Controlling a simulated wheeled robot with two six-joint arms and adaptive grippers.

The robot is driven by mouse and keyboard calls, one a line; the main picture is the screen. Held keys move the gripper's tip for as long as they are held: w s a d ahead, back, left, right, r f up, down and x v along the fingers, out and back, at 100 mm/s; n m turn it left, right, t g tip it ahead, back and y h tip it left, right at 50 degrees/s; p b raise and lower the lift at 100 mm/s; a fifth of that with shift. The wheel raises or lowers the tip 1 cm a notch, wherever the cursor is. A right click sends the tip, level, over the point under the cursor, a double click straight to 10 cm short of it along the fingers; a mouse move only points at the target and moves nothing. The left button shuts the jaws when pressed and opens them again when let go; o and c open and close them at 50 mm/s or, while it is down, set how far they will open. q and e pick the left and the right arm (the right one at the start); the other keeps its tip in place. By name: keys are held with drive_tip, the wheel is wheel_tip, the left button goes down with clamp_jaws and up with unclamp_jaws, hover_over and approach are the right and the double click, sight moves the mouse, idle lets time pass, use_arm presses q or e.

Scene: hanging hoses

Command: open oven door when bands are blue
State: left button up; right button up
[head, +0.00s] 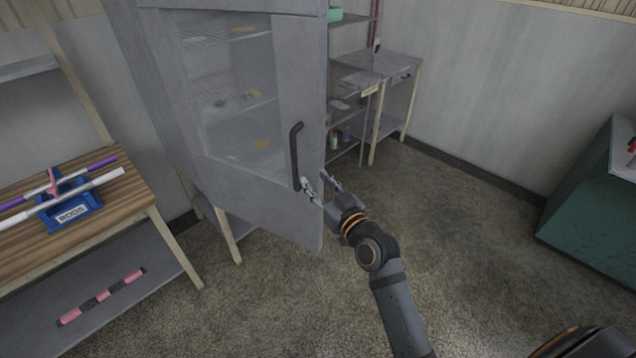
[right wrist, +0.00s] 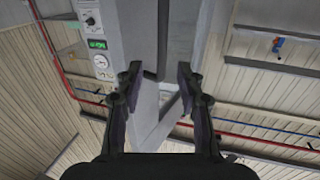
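The oven (head: 155,100) is a tall grey cabinet with a glass-windowed door (head: 306,225) in the head view. A dark vertical handle (head: 296,158) is on the door's right side. My right gripper (head: 321,188) is open near the handle's lower end. In the right wrist view, the fingers (right wrist: 159,78) are apart, with the dark handle (right wrist: 163,35) ahead between them; contact is unclear. Whether the door is ajar is unclear. My left gripper is out of view.
A wooden table (head: 130,205) at left bears a blue rods stand (head: 72,212) with white and purple rods. A pink-and-dark bar (head: 101,297) lies below. Shelving and a metal table (head: 385,66) stand behind the oven. A green cabinet (head: 590,215) is right; floor between is clear.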

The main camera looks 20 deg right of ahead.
drive_tip(key=shift+f+b, duration=0.2)
drive_tip(key=shift+b, duration=0.1)
drive_tip(key=shift+c, duration=1.2)
drive_tip(key=m+b, duration=0.1)
drive_tip(key=b, duration=0.1)
drive_tip(key=d+f+m+y+b, duration=0.1)
drive_tip(key=m+b, duration=0.1)
drive_tip(key=d+f+m+b, duration=0.1)
drive_tip(key=m, duration=0.1)
drive_tip(key=shift+w+d+y+b, duration=0.15)
drive_tip(key=shift+w+y+b, duration=0.15)
drive_tip(key=shift+y+b, duration=0.1)
clamp_jaws()
drive_tip(key=w+m+b, duration=0.2)
drive_tip(key=w+m, duration=0.1)
drive_tip(key=w+a+m+y+b, duration=0.1)
drive_tip(key=w+m+b, duration=0.1)
drive_tip(key=w+m, duration=0.1)
drive_tip(key=w+m+g+y+b, duration=0.1)
drive_tip(key=w+m+b, duration=0.1)
drive_tip(key=w+m, duration=0.1)
drive_tip(key=shift+w+a+r+m, duration=0.15)
drive_tip(key=shift+a+m, duration=0.25)
drive_tip(key=shift+m, duration=0.3)
